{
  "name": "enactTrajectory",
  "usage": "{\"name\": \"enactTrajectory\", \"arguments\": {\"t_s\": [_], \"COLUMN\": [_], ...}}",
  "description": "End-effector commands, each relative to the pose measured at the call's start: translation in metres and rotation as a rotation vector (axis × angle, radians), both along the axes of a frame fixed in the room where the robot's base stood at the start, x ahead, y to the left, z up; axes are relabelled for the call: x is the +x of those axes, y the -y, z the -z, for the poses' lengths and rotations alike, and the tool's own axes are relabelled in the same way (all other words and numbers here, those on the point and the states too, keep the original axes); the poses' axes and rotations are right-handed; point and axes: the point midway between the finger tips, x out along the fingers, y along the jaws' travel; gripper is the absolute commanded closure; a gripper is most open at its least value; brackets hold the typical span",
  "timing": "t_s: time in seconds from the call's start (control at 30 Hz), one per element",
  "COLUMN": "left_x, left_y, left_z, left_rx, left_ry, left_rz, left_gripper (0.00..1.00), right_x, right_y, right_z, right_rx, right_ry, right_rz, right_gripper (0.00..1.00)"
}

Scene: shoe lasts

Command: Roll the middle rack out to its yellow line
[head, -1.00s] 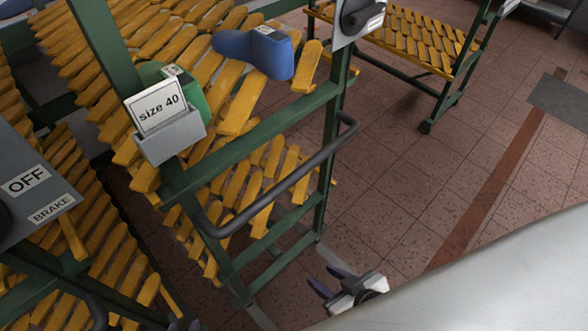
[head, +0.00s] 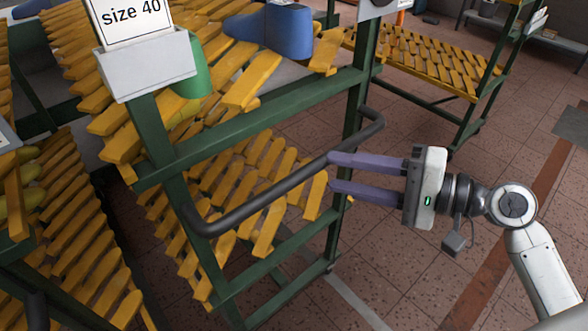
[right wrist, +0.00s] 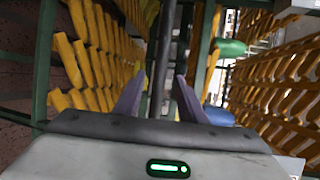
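The rack in the middle, with a green frame (head: 290,112), slanted yellow slats and a "size 40" card (head: 135,22) in a grey holder, stands in front of me. Its dark handle bar (head: 270,198) sticks out toward me. My right gripper (head: 331,171) is open, its two purple fingers pointing left at the far part of the bar. In the right wrist view the bar (right wrist: 164,60) runs upright in the gap between the spread fingers (right wrist: 158,92); I cannot tell how deep it sits. My left gripper is out of view. No yellow line shows.
Another slatted rack (head: 75,215) stands close at the left. A third rack (head: 425,60) stands behind at the right. Blue (head: 288,32) and green (head: 188,70) lasts sit on the middle rack. Tiled floor (head: 415,270) is free at the right, with a pale strip and a reddish-brown strip.

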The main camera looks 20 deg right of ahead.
Motion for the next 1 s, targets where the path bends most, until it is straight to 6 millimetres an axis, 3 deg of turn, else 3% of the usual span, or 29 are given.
{"name": "enactTrajectory", "arguments": {"t_s": [0.6,1.0], "left_x": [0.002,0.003], "left_y": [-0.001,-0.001], "left_z": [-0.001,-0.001], "left_rx": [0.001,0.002], "left_ry": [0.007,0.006], "left_rz": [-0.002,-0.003], "left_gripper": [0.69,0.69], "right_x": [0.064,0.071], "right_y": [-0.064,-0.071], "right_z": [0.016,0.018], "right_rx": [0.007,0.004], "right_ry": [0.001,0.0], "right_rz": [0.003,0.003], "right_gripper": [0.63,0.63]}}
